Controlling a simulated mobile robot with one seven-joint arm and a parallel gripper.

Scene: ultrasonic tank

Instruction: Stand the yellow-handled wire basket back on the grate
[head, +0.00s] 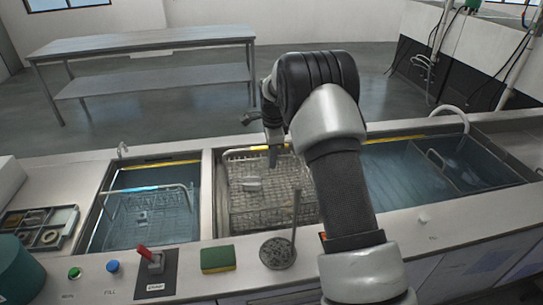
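A wire basket (270,205) sits in the middle bay of the tank unit, left of my forearm. A yellow bar (243,151) shows along its back edge; I cannot tell whether it is the handle or a strip on the bay. My gripper (273,162) points down over the back part of this basket, with its fingers close to the yellow bar. The fingers look nearly edge-on, so their opening and any contact are unclear. A small pale item (252,184) shows at the basket. I cannot make out the grate beneath the wires.
The left bay holds another wire basket (150,215) with a light-blue handle in water. The right bay (400,185) holds water and a dark basket (465,170).

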